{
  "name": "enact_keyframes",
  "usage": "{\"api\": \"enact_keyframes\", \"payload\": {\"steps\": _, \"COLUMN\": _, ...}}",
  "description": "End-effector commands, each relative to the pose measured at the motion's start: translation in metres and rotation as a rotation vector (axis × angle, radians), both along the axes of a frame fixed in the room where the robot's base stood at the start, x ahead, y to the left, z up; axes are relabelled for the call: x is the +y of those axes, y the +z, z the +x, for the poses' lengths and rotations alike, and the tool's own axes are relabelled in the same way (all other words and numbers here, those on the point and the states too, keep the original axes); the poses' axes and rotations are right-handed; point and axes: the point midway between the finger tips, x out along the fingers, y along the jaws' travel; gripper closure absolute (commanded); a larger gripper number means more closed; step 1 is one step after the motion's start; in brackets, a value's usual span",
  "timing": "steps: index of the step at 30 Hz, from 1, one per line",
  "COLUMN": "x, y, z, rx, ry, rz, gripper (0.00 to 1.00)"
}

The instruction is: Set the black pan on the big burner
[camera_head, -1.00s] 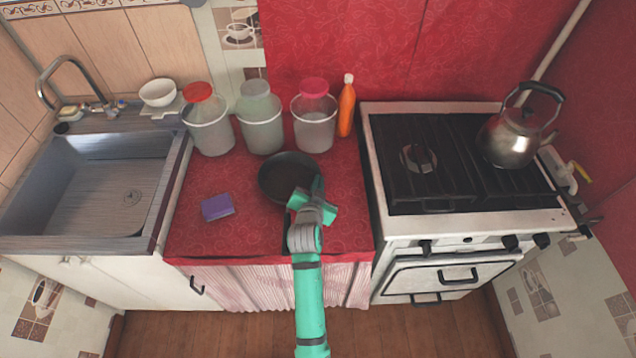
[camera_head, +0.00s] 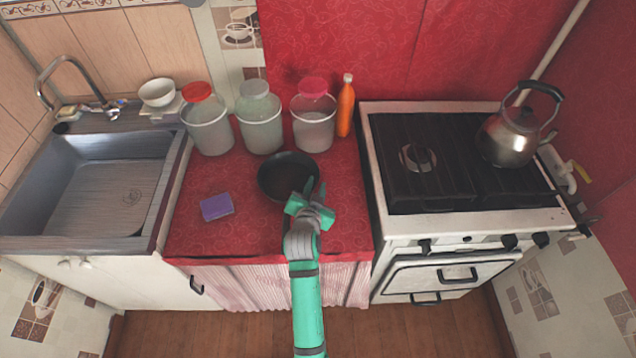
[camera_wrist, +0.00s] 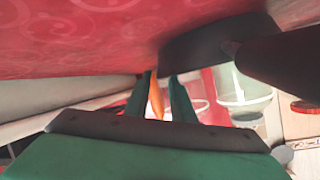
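The black pan (camera_head: 280,174) sits on the red oilcloth counter, left of the stove. In the wrist view the pan (camera_wrist: 205,42) is at the top, with its dark handle (camera_wrist: 280,58) running to the right edge. My gripper (camera_head: 316,186) is at the pan's near right side; in the wrist view its two fingers (camera_wrist: 165,85) stand apart with nothing held between them. The handle lies beside the fingers, not between them. A burner (camera_head: 418,158) shows bare on the stove's left half; the right burner is hidden, so I cannot compare sizes.
A metal kettle (camera_head: 512,137) stands on the stove's right half. Three lidded jars (camera_head: 262,125) and an orange bottle (camera_head: 346,108) line the back of the counter. A purple sponge (camera_head: 216,207) lies left of the pan. The sink (camera_head: 90,190) is at far left.

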Motion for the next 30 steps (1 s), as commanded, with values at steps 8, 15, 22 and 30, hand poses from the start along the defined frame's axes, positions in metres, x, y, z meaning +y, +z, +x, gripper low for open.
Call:
{"api": "enact_keyframes", "payload": {"steps": 8, "x": 0.005, "y": 0.021, "z": -0.052, "rx": 0.000, "ry": -0.005, "rz": 0.000, "gripper": 0.78}}
{"api": "enact_keyframes", "payload": {"steps": 15, "x": 0.010, "y": 0.033, "z": -0.081, "rx": 0.001, "ry": -0.005, "rz": 0.000, "gripper": 0.78}}
{"api": "enact_keyframes", "payload": {"steps": 22, "x": 0.014, "y": 0.026, "z": -0.102, "rx": 0.004, "ry": 0.013, "rz": -0.011, "gripper": 0.78}}
{"api": "enact_keyframes", "payload": {"steps": 30, "x": 0.024, "y": -0.007, "z": -0.170, "rx": -0.007, "ry": 0.102, "rz": -0.076, "gripper": 0.78}}
